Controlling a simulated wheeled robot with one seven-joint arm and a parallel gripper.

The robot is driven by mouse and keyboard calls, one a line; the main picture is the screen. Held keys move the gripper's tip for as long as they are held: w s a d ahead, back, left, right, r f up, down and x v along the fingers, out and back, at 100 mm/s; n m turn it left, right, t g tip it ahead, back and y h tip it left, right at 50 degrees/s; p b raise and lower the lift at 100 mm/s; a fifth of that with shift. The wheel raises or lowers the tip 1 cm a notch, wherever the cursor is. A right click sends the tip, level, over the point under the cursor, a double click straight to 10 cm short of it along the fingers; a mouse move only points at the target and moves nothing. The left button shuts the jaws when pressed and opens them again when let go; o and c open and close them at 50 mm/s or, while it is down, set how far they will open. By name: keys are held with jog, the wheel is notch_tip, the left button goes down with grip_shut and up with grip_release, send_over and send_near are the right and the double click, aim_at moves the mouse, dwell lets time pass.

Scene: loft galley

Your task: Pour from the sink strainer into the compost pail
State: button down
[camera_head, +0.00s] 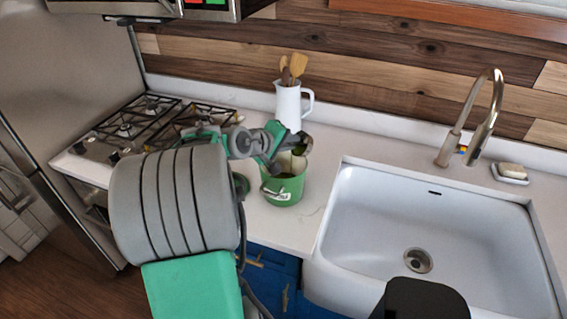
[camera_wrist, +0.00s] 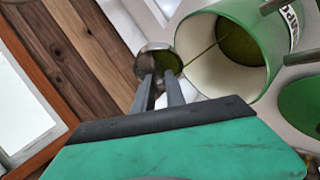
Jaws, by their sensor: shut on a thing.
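The green compost pail (camera_head: 286,190) stands open on the white counter, left of the sink. In the wrist view the pail (camera_wrist: 205,45) shows a cream inner wall and green matter inside. My gripper (camera_wrist: 162,82) is shut on the small metal sink strainer (camera_wrist: 147,64). The strainer (camera_head: 303,143) is tilted above the pail's rim in the head view. Green matter shows in the strainer, and a thin green streak runs from it into the pail. My gripper (camera_head: 283,142) comes in from the left; my arm hides part of the counter.
A white jug (camera_head: 288,104) with wooden utensils stands behind the pail. The gas hob (camera_head: 130,125) is at left. The white sink (camera_head: 430,225) and gold tap (camera_head: 480,120) are at right. A green disc (camera_wrist: 300,105) lies beside the pail. Counter right of the pail is clear.

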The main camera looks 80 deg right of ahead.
jog(key=shift+w+a+f+n+g+h+b, duration=0.2)
jog(key=shift+g+h+b, duration=0.3)
jog(key=shift+b, duration=0.8)
jog(key=shift+w+a+f+n+g+h+b, duration=0.1)
jog(key=shift+w+a+n+g+h+b, duration=0.25)
jog(key=shift+b, duration=0.9)
jog(key=shift+w+a+f+g+h+b, duration=0.15)
jog(key=shift+w+a+g+h+b, duration=0.55)
jog(key=shift+b, duration=0.9)
jog(key=shift+w+a+f+n+g+h+b, duration=0.1)
jog(key=shift+w+f+n+g+h+b, duration=0.25)
jog(key=shift+h+b, duration=0.85)
jog(key=shift+w+a+r+n+g+h+b, duration=0.2)
jog(key=shift+r+n+g+h+b, duration=0.25)
jog(key=shift+b, duration=0.85)
jog(key=shift+w+r+h+b, duration=0.1)
jog(key=shift+r+h+b, duration=0.2)
jog(key=shift+b, duration=0.75)
jog(key=shift+n+b, duration=0.25)
jog(key=shift+b, duration=0.7)
jog(key=b, duration=0.2)
jog(key=shift+w+a+r+h+b, duration=0.1)
jog(key=shift+h+b, duration=0.2)
jog(key=shift+b, duration=0.1)
jog(key=shift+r+b, duration=0.35)
jog(key=shift+b, duration=0.2)
